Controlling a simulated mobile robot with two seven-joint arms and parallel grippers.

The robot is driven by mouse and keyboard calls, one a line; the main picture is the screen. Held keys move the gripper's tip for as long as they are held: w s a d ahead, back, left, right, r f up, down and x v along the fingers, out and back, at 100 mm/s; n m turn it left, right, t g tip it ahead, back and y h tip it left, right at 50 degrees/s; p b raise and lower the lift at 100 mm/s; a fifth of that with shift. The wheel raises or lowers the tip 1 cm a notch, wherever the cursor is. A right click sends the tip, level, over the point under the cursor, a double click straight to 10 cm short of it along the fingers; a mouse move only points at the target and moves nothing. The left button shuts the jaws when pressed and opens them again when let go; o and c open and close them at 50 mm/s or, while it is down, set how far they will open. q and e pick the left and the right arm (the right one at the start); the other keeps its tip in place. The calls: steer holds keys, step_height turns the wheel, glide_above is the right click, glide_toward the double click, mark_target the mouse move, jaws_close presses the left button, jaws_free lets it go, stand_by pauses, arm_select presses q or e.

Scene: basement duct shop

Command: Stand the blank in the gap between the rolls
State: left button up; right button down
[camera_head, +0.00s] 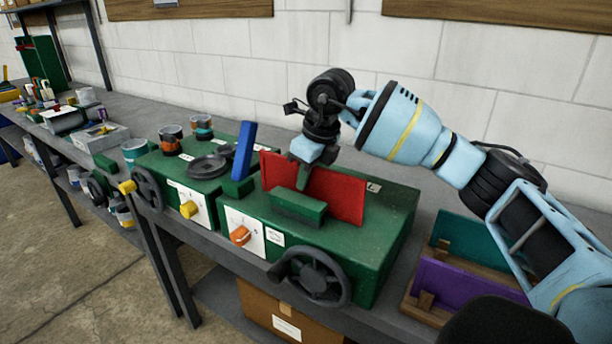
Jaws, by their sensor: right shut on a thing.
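The red blank (340,192) is a flat upright sheet over the top of the right green machine (385,215). A raised green bar (298,206) on the machine stands in front of its lower middle. My right gripper (304,172) comes down from above and is shut on the blank's upper edge, left of its middle. The blank's lower edge is partly hidden by the bar, so I cannot tell whether it sits in the gap or how deep. The rolls cannot be made out. My left gripper is not in view.
A blue lever (244,150) rises left of the blank. A handwheel (312,277) and orange knob (240,235) are on the front. A wooden rack (428,314) at right holds a purple sheet (462,289) and a teal sheet (470,240). Cans and tools crowd the bench left.

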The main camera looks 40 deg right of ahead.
steer(key=shift+f, duration=0.15)
steer(key=c, duration=1.8)
jaws_free()
steer(key=shift+r, duration=0.35)
steer(key=v, duration=1.1)
steer(key=shift+s+r, duration=0.15)
steer(key=shift+r, duration=0.2)
